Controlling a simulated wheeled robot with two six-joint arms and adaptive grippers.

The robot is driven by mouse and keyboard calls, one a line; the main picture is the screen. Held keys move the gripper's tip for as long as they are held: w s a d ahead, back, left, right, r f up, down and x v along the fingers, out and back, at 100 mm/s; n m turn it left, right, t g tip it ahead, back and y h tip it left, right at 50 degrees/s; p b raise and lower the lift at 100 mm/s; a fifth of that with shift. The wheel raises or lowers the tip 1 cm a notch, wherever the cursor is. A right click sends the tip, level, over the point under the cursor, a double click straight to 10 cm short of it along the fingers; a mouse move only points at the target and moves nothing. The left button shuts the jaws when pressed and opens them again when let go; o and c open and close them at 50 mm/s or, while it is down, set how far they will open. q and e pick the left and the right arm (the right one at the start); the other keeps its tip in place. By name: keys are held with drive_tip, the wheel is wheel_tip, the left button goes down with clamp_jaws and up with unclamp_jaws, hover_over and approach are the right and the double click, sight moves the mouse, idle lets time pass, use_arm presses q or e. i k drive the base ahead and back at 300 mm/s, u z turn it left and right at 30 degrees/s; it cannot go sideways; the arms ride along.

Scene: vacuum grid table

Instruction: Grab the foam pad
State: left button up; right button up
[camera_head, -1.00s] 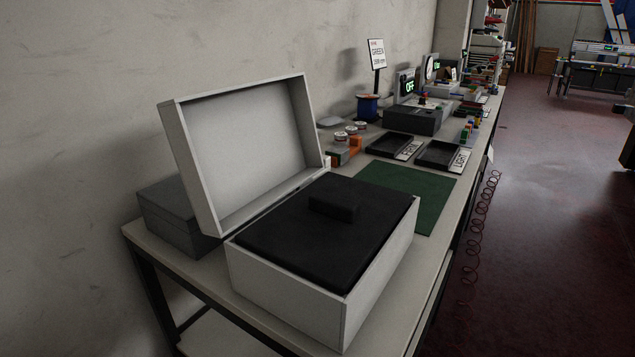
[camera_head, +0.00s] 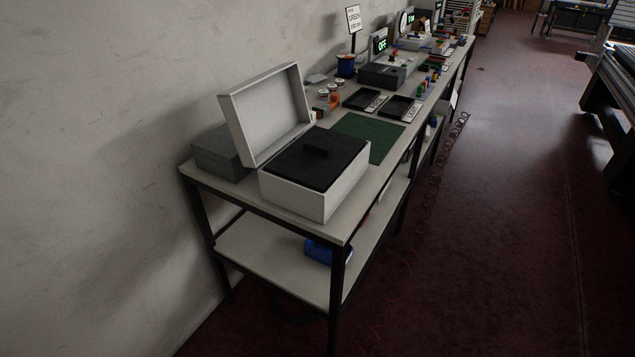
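The black foam pad (camera_head: 338,166) lies inside the open white box (camera_head: 292,198), filling its top almost to the rim. A small black block (camera_head: 317,145) stands up from the middle of the pad. The box's hinged lid (camera_head: 268,113) is raised and leans back on the left side. The box sits on the near end of the long table (camera_head: 209,180). Neither of my grippers shows in this view.
A grey box (camera_head: 217,155) stands behind the lid. A green mat (camera_head: 381,132), two black trays (camera_head: 400,108) and small items lie farther along the table. A blue container (camera_head: 318,252) sits on the lower shelf. The wall (camera_head: 100,120) runs along the left; red floor (camera_head: 480,230) is open on the right.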

sight(315, 160)
drive_tip(key=k, duration=0.1)
drive_tip(key=z, duration=1.55)
drive_tip(key=i, duration=3.15)
drive_tip(key=u, duration=2.9)
